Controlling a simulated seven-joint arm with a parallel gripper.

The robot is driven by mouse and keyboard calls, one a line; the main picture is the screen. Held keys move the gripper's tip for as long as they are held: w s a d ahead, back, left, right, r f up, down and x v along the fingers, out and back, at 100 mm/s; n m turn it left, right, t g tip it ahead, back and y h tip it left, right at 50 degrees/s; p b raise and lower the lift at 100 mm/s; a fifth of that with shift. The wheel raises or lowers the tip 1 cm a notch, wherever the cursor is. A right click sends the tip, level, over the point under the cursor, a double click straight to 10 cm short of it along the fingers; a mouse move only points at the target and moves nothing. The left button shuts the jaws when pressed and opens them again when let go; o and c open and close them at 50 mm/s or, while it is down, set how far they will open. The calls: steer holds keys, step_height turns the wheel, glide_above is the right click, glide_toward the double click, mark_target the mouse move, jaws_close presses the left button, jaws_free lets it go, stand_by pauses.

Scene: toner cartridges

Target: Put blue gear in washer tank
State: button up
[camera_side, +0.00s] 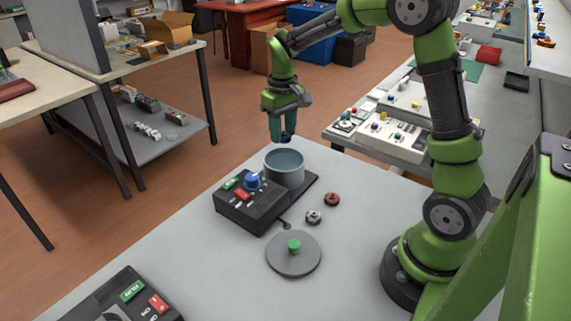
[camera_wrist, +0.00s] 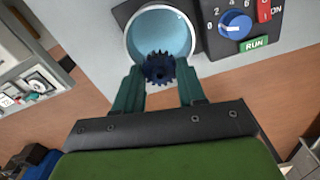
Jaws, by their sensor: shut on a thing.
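My gripper (camera_side: 287,138) is above the far side of the washer tank, pointing down. In the wrist view my gripper (camera_wrist: 162,76) is shut on the blue gear (camera_wrist: 159,68), a dark blue toothed gear between its fingertips. In the side view the gear is small and dark at the fingertips and hard to make out. The washer tank (camera_side: 285,180) is an open grey-blue cylinder on a black control box. In the wrist view the tank (camera_wrist: 160,30) shows its open mouth, with the gear overlapping the near rim; the gear is above the tank, not resting in it.
The control box (camera_side: 262,207) has a blue dial (camera_side: 252,180) and red and green switches. A red gear (camera_side: 332,199), a grey gear (camera_side: 313,217) and a round grey lid (camera_side: 293,262) with a green knob lie on the table. Another black control box (camera_side: 130,300) is at front left.

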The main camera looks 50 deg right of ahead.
steer(key=shift+f, duration=4.4)
steer(key=shift+f, duration=0.75)
steer(key=o, duration=1.1)
steer(key=shift+r, duration=4.15)
